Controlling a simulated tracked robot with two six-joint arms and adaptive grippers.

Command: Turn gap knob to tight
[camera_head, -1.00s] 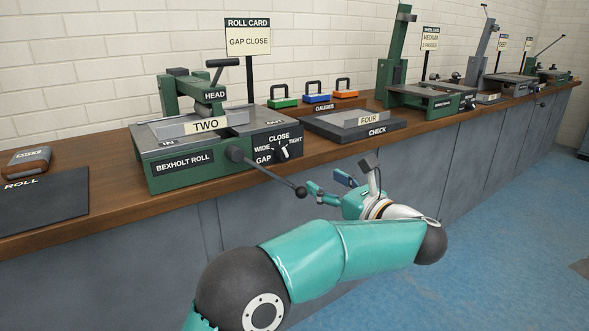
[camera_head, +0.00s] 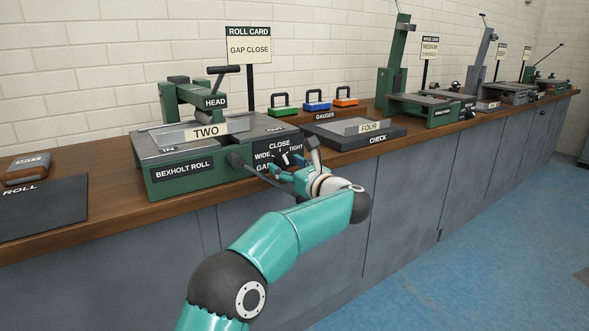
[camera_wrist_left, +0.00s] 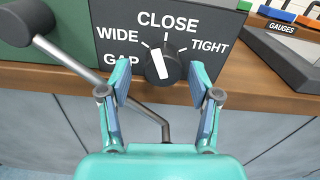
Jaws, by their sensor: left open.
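The gap knob (camera_wrist_left: 163,67) is black and round with a white pointer bar, on the dark front panel (camera_wrist_left: 215,20) of the Bexholt roll machine (camera_head: 180,175). In the left wrist view its bar points upward, leaning slightly left, nearest the CLOSE mark; TIGHT is at its right and WIDE at its left. My left gripper (camera_wrist_left: 160,74) is open, with one finger on each side of the knob in that view and visible gaps. I cannot tell whether the fingertips reach its depth. In the head view the gripper (camera_head: 285,170) partly covers the panel. My right gripper is not in view.
A grey lever with a dark ball (camera_wrist_left: 27,20) slants across below and left of the knob. The roll card (camera_head: 249,48) reads GAP CLOSE. The check plate (camera_head: 340,138) and colored gauges (camera_head: 316,106) are on the bench to the right.

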